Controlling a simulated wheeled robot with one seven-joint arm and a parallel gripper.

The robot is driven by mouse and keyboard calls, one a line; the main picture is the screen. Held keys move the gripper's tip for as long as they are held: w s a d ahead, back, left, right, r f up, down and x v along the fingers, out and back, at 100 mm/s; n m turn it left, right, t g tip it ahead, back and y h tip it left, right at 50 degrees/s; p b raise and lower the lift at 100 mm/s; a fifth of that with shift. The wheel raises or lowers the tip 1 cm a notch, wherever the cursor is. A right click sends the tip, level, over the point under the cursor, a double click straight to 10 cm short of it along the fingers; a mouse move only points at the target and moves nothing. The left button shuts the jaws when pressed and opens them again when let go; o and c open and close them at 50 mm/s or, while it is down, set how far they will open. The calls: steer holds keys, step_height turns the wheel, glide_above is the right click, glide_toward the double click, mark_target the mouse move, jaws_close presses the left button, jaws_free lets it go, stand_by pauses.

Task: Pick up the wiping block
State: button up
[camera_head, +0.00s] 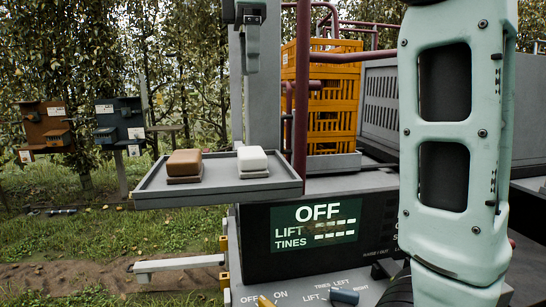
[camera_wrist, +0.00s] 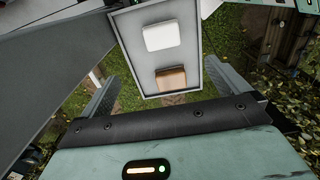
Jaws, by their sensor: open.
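Two blocks lie on a grey tray (camera_head: 222,197) in the head view: a brown block (camera_head: 185,163) at left and a white block (camera_head: 252,158) at right, each on a thin base of similar colour. I cannot tell by looks which is the wiping block. In the wrist view the white block (camera_wrist: 164,36) is farther up and the brown block (camera_wrist: 171,77) lower, nearer my gripper. My gripper (camera_wrist: 164,86) is open and empty, its ridged fingers apart on either side of the tray's lower end in that view. The head view does not show my gripper.
A grey post (camera_head: 262,100) stands behind the tray. Below is a dark panel (camera_head: 318,232) reading OFF, LIFT, TINES, with knobs (camera_head: 344,297) under it. Orange crates (camera_head: 335,100) stand behind a red rail. My pale green arm covers the right side. Grass lies left.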

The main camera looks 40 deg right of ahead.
steer(key=p, duration=0.1)
glide_above(251, 151)
steer(key=f, duration=1.2)
steer(key=shift+w+d, duration=0.25)
steer(key=shift+s+a+f+p, duration=0.1)
steer(key=shift+f+p, duration=0.45)
steer(key=shift+f, duration=0.8)
steer(key=shift+s+a+f+p, duration=0.1)
steer(key=shift+f+p, duration=0.45)
steer(key=shift+f, duration=0.75)
steer(key=shift+c, duration=0.3)
steer(key=c, duration=1)
